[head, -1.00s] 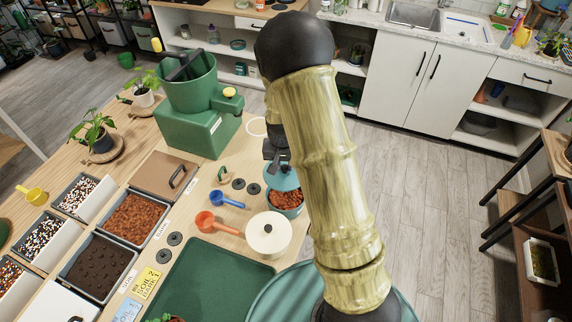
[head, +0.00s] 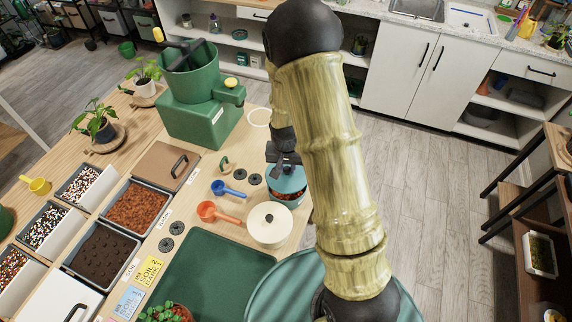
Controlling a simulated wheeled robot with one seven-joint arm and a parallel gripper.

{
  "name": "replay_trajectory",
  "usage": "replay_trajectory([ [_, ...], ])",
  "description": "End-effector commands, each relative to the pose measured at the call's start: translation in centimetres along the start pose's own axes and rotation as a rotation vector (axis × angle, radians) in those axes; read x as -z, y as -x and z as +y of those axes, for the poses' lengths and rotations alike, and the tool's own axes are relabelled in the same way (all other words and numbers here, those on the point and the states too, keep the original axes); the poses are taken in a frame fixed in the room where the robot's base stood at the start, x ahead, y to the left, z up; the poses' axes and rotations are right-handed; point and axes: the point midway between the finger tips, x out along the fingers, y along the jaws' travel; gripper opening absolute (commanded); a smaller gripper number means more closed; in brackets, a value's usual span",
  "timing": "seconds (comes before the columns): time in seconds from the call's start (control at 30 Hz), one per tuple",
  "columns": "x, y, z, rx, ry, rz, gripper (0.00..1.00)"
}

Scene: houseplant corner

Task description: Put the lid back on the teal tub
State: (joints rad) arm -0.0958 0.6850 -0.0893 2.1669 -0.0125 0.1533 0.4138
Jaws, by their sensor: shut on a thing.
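The teal tub (head: 291,204) stands near the right edge of the wooden table, with reddish-brown chunks inside. A teal lid (head: 289,182) is over the tub and covers most of its opening. A strip of the contents still shows along the near side, so the lid is not fully flush there. My gripper (head: 284,168) is above the tub, shut on the lid. The lid's handle is hidden by the fingers, and my arm hides the area just right of the tub.
A blue scoop (head: 229,189), an orange scoop (head: 216,212) and dark discs (head: 254,179) lie to the left. A green machine (head: 203,115) stands behind left. A green tray (head: 215,280) lies at the front.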

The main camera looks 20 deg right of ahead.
Motion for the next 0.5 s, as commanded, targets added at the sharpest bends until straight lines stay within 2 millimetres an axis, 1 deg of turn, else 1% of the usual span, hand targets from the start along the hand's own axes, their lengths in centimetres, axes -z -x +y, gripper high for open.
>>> replay_trajectory([
  [0.03,-0.1,-0.8,0.0,0.000,0.000,-0.001,0.00],
  [0.2,-0.3,-2.1,0.1,0.000,-0.001,-0.001,0.00],
  [0.4,-0.6,-3.4,-0.2,0.001,0.005,0.000,0.00],
  [0.5,-0.6,-3.8,-0.2,0.001,0.005,0.000,0.00],
])
